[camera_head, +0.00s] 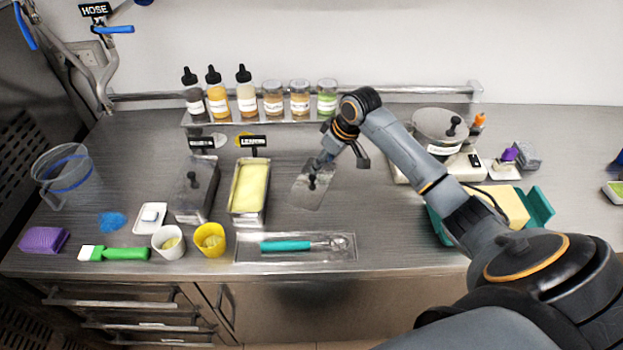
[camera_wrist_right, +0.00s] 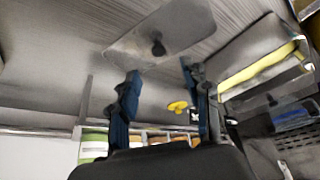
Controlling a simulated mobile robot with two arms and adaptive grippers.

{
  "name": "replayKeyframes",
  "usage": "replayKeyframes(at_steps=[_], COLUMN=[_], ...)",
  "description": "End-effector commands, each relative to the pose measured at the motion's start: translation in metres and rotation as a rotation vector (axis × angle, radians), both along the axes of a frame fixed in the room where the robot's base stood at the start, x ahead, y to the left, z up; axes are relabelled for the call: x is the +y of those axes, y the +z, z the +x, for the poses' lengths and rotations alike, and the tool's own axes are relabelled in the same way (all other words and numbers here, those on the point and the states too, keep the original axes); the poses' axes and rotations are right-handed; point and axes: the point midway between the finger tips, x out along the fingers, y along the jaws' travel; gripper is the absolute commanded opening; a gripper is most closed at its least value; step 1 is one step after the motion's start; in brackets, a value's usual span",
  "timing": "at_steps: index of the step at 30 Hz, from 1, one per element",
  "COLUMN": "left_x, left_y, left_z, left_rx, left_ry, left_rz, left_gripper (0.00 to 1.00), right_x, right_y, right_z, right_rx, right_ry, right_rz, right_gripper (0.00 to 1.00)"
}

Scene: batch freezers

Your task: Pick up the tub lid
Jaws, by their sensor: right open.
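The tub lid (camera_head: 308,194) is a flat grey metal plate with a black knob. It appears to lie on the steel counter, just right of the open lemon tub (camera_head: 248,190) with its yellow contents. My right gripper (camera_head: 325,162) is over the lid, close to the knob. In the right wrist view the lid (camera_wrist_right: 178,25) and its knob (camera_wrist_right: 157,44) show beyond the two spread fingers of my right gripper (camera_wrist_right: 160,82). The fingers are open, with nothing between them. My left gripper is not in view.
A second tub (camera_head: 196,190) with its lid on stands left of the lemon tub. A tray (camera_head: 345,255) with a teal-handled scoop lies in front. Bottles and jars line a rear shelf (camera_head: 250,122). Cups (camera_head: 168,242) stand near the front edge.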

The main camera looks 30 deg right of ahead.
Motion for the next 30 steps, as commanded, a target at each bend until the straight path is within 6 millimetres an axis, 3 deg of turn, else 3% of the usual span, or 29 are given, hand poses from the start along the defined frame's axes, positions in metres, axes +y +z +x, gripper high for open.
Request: replayKeyframes(at_steps=[3,6,16,22,30], left_x=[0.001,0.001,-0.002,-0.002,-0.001], left_y=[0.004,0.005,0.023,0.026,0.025], left_z=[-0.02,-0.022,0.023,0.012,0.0], left_rx=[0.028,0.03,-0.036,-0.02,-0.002], left_ry=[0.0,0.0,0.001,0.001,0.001], left_rz=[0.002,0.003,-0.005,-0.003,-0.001], left_gripper=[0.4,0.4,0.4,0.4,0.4], right_x=[0.004,0.004,0.007,0.008,0.009], right_y=[-0.018,-0.029,-0.053,-0.076,-0.081], right_z=[0.008,0.012,0.025,0.033,0.035], right_rx=[0.001,0.0,0.001,0.001,-0.002], right_ry=[0.0,0.0,-0.001,0.0,0.001], right_rz=[0.003,0.0,0.002,0.0,-0.002], right_gripper=[0.48,0.48,0.48,0.48,0.48])
